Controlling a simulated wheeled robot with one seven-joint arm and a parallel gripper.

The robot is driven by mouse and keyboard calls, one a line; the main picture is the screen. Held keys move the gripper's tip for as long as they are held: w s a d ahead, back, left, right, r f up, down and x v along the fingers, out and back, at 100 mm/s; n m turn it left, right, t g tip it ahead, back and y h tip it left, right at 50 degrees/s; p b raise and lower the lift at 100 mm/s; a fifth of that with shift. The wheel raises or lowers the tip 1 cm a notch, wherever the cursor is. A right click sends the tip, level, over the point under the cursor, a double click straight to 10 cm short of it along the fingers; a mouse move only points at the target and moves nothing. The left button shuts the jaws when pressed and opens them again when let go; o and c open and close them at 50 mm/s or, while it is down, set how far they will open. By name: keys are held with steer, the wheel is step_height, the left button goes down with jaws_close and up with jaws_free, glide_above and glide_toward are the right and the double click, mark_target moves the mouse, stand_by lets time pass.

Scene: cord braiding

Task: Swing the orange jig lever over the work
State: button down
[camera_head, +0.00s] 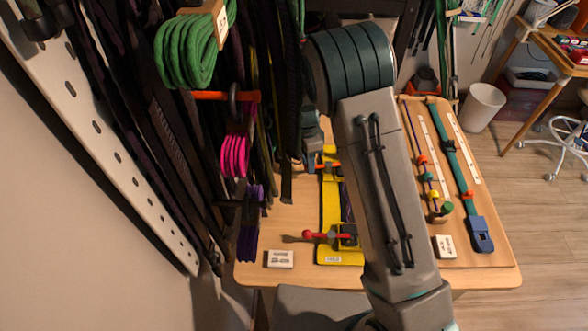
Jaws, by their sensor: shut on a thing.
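The yellow jig board (329,207) lies on the table, partly hidden behind my arm. At its far end is an orange lever (329,165), small in view and pointing to the left. My gripper (312,162) is at the left end of this lever, shut on it; the fingertips are small and partly hidden. At the jig's near end, a second clamp has an orange-red bar with a red knob (308,234) sticking out to the left. The work on the jig is mostly hidden by my arm; a dark cord strand shows along its right side.
Hanging cords and straps, including a green coil (186,50) and a pink bundle (234,155), crowd the left. A wooden board (480,215) with straps and beads lies right.

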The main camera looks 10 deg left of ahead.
steer(key=shift+w+a+m, duration=0.1)
steer(key=shift+w+m, duration=0.5)
steer(key=shift+m, duration=0.5)
steer(key=c, duration=1.2)
jaws_free()
steer(key=shift+c, duration=0.2)
step_height(320, 180, up, 14)
steer(key=w, duration=0.2)
steer(key=shift+w+a+f+b, duration=0.15)
steer(key=shift+w+a+b, duration=0.15)
steer(key=shift+a, duration=0.05)
